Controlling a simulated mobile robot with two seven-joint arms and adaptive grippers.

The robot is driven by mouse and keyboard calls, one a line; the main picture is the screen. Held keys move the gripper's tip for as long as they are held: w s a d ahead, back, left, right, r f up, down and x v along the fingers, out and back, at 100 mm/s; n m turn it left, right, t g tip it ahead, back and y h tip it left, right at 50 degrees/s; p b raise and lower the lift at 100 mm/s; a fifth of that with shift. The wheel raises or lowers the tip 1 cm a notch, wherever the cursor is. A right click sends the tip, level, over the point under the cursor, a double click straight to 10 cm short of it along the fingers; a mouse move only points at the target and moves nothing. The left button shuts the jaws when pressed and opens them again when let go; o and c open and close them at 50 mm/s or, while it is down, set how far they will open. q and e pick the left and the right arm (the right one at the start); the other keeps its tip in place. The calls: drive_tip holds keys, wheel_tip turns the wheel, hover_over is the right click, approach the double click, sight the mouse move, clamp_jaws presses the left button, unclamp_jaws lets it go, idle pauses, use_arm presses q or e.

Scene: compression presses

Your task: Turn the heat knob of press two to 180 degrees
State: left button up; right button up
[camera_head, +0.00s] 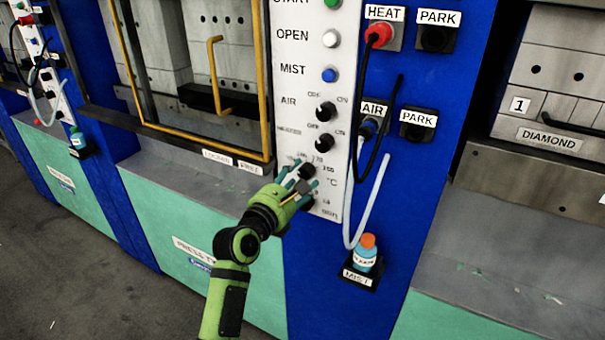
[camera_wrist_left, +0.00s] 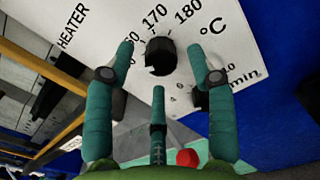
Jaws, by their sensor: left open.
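The heat knob (camera_head: 307,171) is a black dial on the white control panel (camera_head: 300,60), and it also shows in the left wrist view (camera_wrist_left: 160,57). Around it I read 170, 180 and °C, with HEATER to the left; I cannot tell which number it points at. My left gripper (camera_head: 302,177) is open at the panel, with teal fingers. In the left wrist view the fingers (camera_wrist_left: 160,62) spread left, right and below the knob, with gaps visible beside it; contact is unclear. My right gripper is not in view.
A second black knob (camera_wrist_left: 201,99), marked min, is partly hidden behind the right-hand finger. Above are the air knobs (camera_head: 325,111) and a blue MIST button (camera_head: 329,75). Hoses (camera_head: 372,200) hang to the right, above a blue bottle (camera_head: 367,254). A yellow guard frame (camera_head: 262,90) stands to the left.

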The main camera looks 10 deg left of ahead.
use_arm(q)
drive_tip(key=shift+x, duration=1.05)
clamp_jaws()
